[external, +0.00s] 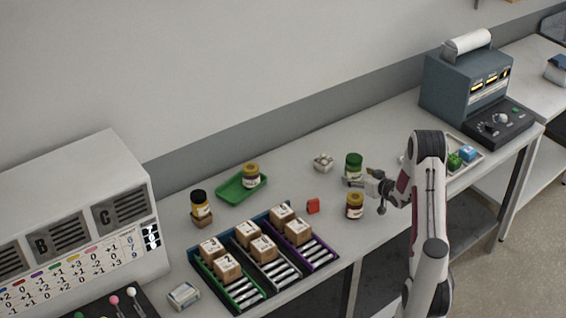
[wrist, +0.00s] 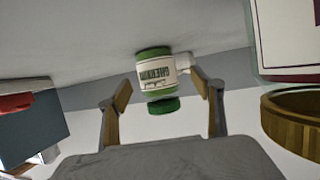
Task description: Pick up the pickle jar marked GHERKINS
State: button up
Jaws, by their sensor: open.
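The pickle jar marked GHERKINS (external: 354,166) stands upright on the bench, with a green lid and a pale label. My gripper (wrist: 158,80) is open, with one finger toward each side of the jar's picture. The jar looks to be beyond the fingertips, and I cannot tell the exact gap. In the external view my gripper (external: 368,180) is just to the right and front of the jar, with nothing visible in it.
A jar with a golden lid (external: 355,205) stands close in front of my gripper; its lid looms at the wrist view's right (wrist: 295,118). A small pale object (external: 323,162) and a red block (external: 313,206) are left. A green tray (external: 224,196) holds another jar.

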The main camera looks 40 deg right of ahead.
aim_at(354, 158)
jog(key=shift+d+x, duration=0.1)
jog(key=shift+x, duration=1.15)
jog(key=shift+d+x, duration=0.15)
jog(key=shift+x, duration=1.1)
jog(key=shift+r, duration=0.1)
jog(key=shift+r, duration=0.1)
jog(key=c, duration=1.6)
jog(key=shift+r, duration=0.15)
jog(key=shift+c, duration=0.2)
jog(key=shift+r, duration=4.85)
